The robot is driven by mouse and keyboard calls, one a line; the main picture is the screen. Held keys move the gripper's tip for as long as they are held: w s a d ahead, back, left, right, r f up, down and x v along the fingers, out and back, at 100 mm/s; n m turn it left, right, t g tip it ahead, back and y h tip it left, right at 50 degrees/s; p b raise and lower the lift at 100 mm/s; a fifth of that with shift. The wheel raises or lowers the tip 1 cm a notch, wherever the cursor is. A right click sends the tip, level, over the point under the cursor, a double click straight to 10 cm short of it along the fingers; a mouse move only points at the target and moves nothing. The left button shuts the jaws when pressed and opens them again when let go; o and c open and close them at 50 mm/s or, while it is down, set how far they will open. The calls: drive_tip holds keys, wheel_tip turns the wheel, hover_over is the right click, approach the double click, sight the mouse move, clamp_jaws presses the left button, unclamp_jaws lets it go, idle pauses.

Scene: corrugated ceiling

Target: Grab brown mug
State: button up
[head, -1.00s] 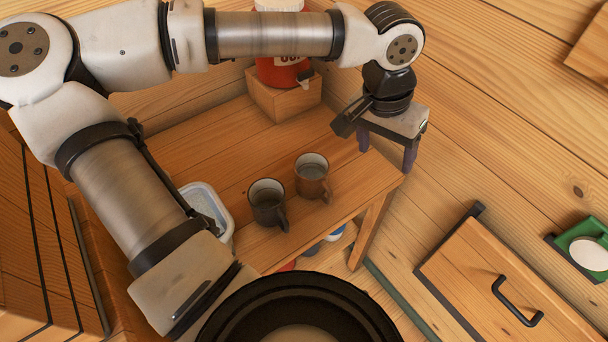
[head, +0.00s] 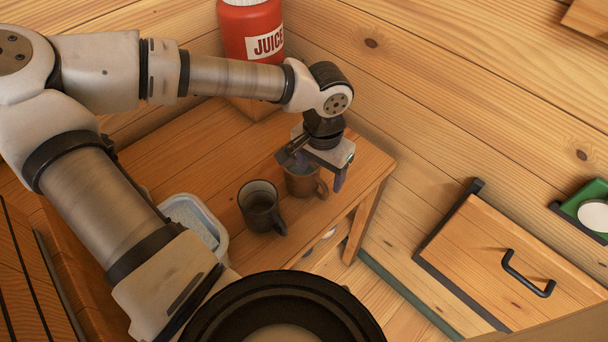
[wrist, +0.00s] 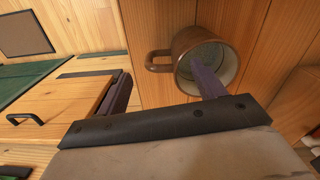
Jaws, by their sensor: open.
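The brown mug (head: 305,185) stands upright on the wooden table near its right end, partly hidden behind my gripper (head: 320,173). In the wrist view the brown mug (wrist: 183,44) shows its open mouth, with its handle pointing left. My gripper (wrist: 163,74) is open and empty. One purple finger overlaps the mug's mouth in that view; the other is left of the handle. The handle lies between the two fingers in the picture. I cannot tell whether the finger is inside the mug or above it.
A dark grey mug (head: 260,210) stands just left of the brown mug. A white-rimmed container (head: 196,220) is at the table's left front. A red juice container (head: 250,30) stands at the back on a wooden block. A drawer front with a black handle (head: 527,275) is at right.

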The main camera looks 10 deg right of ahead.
sight(319, 181)
wheel_tip(319, 181, down, 6)
drive_tip(key=shift+r, duration=0.15)
drive_tip(key=c, duration=1.4)
drive_tip(key=shift+o, duration=0.2)
drive_tip(key=shift+r, duration=0.2)
